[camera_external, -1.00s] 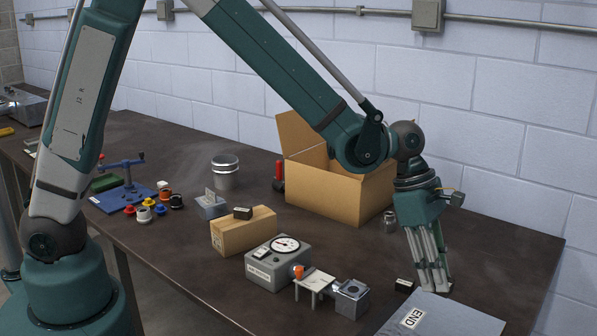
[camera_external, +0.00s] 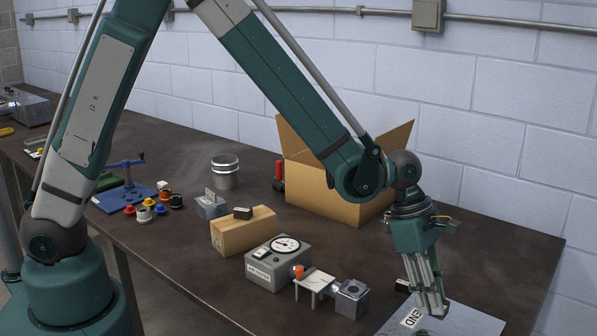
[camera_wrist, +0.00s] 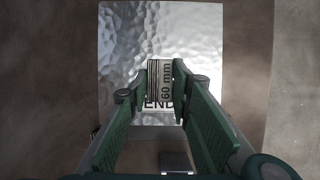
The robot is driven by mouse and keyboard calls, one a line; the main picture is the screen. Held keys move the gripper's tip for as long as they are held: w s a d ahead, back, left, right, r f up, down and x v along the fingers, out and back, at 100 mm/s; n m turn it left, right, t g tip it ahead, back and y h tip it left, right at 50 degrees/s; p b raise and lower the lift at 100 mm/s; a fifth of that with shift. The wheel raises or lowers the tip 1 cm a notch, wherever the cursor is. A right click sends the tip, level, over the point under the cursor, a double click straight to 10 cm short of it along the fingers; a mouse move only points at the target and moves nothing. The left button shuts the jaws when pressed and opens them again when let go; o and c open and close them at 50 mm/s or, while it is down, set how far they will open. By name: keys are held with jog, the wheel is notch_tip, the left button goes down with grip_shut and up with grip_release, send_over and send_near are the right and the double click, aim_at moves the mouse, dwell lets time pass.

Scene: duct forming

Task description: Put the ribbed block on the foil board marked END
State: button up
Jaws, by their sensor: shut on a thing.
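The foil board (camera_wrist: 125,35), silvery and dimpled, lies on the table in the wrist view. Its label END (camera_wrist: 155,104) is partly covered by my fingers. In the external view the board (camera_external: 465,323) is cut by the bottom edge. My gripper (camera_wrist: 160,82) is shut on the ribbed block (camera_wrist: 166,80), which shows dark ribs and a "60 mm" marking. The block is over the board, beyond the END label in the wrist view. I cannot tell whether it touches the board. In the external view my gripper (camera_external: 432,312) is low over the board, and the fingers hide the block.
A grey dial instrument (camera_external: 277,264), a small white stand (camera_external: 314,281) and a metal block (camera_external: 352,298) stand left of the board. An open cardboard box (camera_external: 325,195) is behind. A small grey-topped piece (camera_wrist: 175,161) shows low in the wrist view. Table right of the board is clear.

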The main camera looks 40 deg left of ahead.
jog(key=shift+f, duration=1.85)
jog(key=shift+f, duration=0.1)
jog(key=o, duration=1)
jog(key=shift+o, duration=0.2)
jog(key=v, duration=1.2)
jog(key=shift+a, duration=0.1)
